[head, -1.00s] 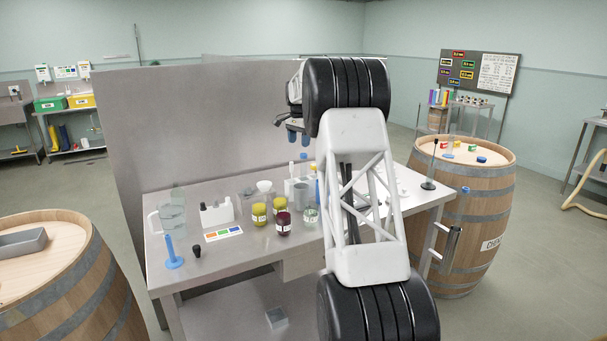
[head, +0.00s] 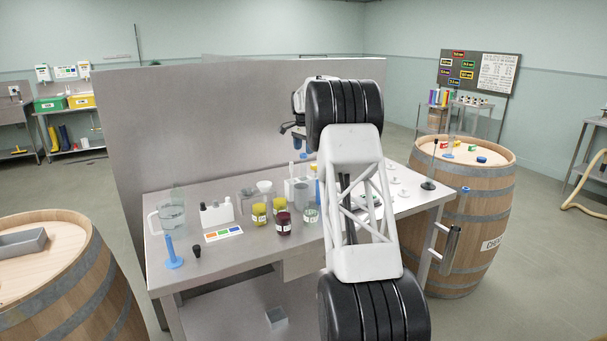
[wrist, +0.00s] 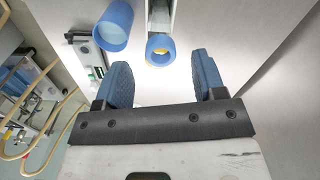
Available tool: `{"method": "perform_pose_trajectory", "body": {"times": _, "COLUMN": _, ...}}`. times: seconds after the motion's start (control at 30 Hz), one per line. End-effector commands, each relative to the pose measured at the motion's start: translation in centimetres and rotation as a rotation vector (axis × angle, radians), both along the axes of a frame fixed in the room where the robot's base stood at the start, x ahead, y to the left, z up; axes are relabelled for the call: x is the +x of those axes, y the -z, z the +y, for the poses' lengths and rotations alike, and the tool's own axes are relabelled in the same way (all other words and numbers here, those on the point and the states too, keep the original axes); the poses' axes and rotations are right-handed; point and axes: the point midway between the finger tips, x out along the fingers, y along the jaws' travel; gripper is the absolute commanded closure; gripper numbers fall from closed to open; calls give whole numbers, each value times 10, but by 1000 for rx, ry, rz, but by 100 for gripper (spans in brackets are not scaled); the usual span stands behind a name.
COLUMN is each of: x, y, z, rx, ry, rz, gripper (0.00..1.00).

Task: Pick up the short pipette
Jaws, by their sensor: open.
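My gripper (head: 300,144) is open and empty above the back of the steel table, over a white rack (head: 297,192). In the wrist view its two blue finger pads (wrist: 163,80) stand apart. Just beyond them, two upright blue round ends show: a smaller one with a yellow inside (wrist: 160,48), roughly in line with the gap, and a wider, pale-filled one (wrist: 113,25) further left. I cannot tell for certain which is the short pipette. In the head view, a slim blue-topped item (head: 291,167) stands at the rack. My arm hides part of the table.
Jars with yellow (head: 259,213) and dark red contents (head: 283,224) stand in front of the rack. A grey partition (head: 200,130) rises behind.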

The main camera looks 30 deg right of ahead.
Motion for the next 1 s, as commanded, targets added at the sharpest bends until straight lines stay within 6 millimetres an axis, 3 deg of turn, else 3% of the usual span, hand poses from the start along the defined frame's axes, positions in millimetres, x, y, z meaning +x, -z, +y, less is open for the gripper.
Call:
{"method": "perform_pose_trajectory", "body": {"times": 0.17, "x": 0, "y": 12, "z": 0, "rx": 1, "ry": 0, "rz": 1, "gripper": 36}}
{"method": "perform_pose_trajectory", "body": {"times": 0.57, "x": 0, "y": 15, "z": 1, "rx": 1, "ry": 0, "rz": 1, "gripper": 36}}
{"method": "perform_pose_trajectory", "body": {"times": 1.0, "x": 0, "y": 57, "z": 3, "rx": 0, "ry": 0, "rz": 2, "gripper": 36}}
